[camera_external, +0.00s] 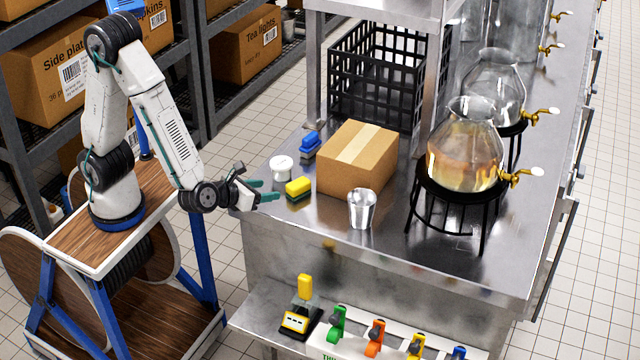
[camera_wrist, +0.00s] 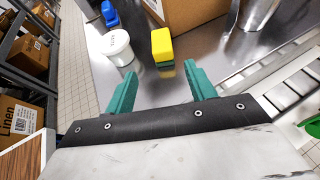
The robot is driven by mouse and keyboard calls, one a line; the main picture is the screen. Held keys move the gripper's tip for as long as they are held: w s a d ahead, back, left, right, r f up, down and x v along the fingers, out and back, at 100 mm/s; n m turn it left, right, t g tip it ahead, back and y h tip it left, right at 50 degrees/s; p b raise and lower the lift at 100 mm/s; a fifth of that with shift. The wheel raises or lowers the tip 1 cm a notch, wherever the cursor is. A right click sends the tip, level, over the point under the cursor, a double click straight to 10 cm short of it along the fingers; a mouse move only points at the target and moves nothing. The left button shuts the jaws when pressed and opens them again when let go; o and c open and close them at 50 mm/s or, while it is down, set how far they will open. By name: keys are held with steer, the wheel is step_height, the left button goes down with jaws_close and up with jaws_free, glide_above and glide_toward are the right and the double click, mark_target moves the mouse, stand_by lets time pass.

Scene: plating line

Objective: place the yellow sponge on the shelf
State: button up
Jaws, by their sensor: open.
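The yellow sponge (camera_external: 298,186) lies on the steel counter near its left edge, with a dark green underside. In the wrist view the sponge (camera_wrist: 162,43) stands ahead of my gripper, between the lines of the two fingers. My gripper (camera_external: 266,190) is open with teal fingers, just left of the sponge. Its fingers (camera_wrist: 157,88) show empty in the wrist view. A lower steel shelf (camera_external: 262,318) runs along the front of the counter; it carries a black and yellow device and a row of coloured clips. Whether this is the task's shelf is unclear.
A white tub (camera_external: 281,168), a blue brush (camera_external: 310,145), a cardboard box (camera_external: 357,160) and a metal cup (camera_external: 362,208) stand near the sponge. Glass dispensers (camera_external: 465,150) on black stands are to the right. A black crate (camera_external: 376,80) is behind.

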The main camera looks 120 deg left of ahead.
steer(key=s+d+r+n+g+h, duration=0.2)
steer(key=s+r+n, duration=0.3)
steer(key=s+n, duration=0.3)
steer(key=s+d+r+n+g+h, duration=0.3)
steer(key=s+r+n+h, duration=0.1)
steer(key=s+n, duration=0.5)
steer(key=s, duration=0.2)
steer(key=shift+s+r+n+h, duration=0.3)
steer(key=shift+s+r+h, duration=0.05)
steer(key=shift+s+h, duration=0.05)
steer(key=shift+o, duration=0.4)
steer(key=s+d+r+n+t+h, duration=0.1)
steer(key=s+d+n+h, duration=0.3)
steer(key=d, duration=0.4)
steer(key=shift+s+r+h, duration=0.35)
steer(key=shift+r+h, duration=0.25)
steer(key=shift+r, duration=0.1)
steer(key=shift+s+d+r+n, duration=0.15)
steer(key=shift+d+n, duration=0.15)
steer(key=shift+d, duration=0.2)
